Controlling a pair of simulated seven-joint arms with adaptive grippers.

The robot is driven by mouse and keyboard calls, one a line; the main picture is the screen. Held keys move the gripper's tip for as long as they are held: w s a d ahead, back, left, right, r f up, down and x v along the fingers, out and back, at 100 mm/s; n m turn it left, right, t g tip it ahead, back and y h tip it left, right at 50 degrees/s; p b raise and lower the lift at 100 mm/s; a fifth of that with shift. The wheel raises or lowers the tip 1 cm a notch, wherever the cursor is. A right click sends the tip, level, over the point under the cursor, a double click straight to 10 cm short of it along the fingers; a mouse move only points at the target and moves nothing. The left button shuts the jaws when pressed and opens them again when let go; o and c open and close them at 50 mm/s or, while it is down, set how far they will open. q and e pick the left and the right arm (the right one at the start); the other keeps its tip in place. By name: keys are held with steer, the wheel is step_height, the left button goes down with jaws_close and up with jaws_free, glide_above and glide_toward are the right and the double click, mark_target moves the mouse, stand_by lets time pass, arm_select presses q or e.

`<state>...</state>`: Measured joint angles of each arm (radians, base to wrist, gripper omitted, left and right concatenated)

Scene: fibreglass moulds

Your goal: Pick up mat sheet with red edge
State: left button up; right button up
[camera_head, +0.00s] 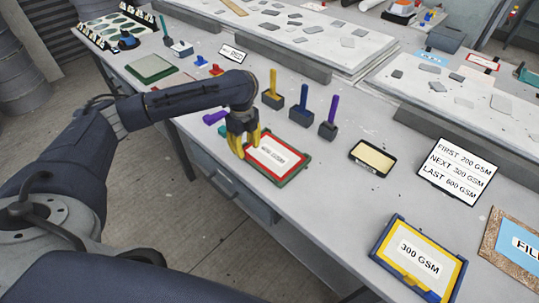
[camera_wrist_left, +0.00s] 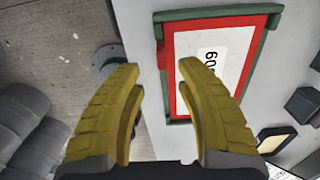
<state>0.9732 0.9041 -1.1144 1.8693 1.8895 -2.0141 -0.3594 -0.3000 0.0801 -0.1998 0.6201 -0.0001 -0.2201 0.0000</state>
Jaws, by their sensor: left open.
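The mat sheet with red edge (camera_head: 272,154) has a white label and lies in a green-cornered tray (camera_head: 301,176) near the bench's front edge. In the left wrist view the sheet (camera_wrist_left: 232,48) shows at upper right, with part of its label covered by a finger. My left gripper (camera_head: 243,153) points down at the sheet's left side, with its yellow fingers apart. The left wrist view shows the open fingers (camera_wrist_left: 160,68) empty, one tip overlapping the sheet's red edge and the other beyond the tray. I cannot tell its height above the sheet. My right gripper is not in view.
A yellow-edged sheet marked 300 GSM lies in a blue tray (camera_head: 376,250) at lower right. Dark blocks with yellow, blue and purple handles (camera_head: 328,127) stand just behind the red-edged sheet. A sign (camera_head: 456,172) lists 200, 300, 600 GSM. A small black-rimmed tray (camera_head: 372,157) lies between.

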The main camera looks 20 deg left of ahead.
mark_target(247, 153)
arm_select(q)
steer(key=shift+w+f, duration=0.15)
steer(key=shift+f, duration=1.8)
steer(key=shift+c, duration=0.4)
jaws_close()
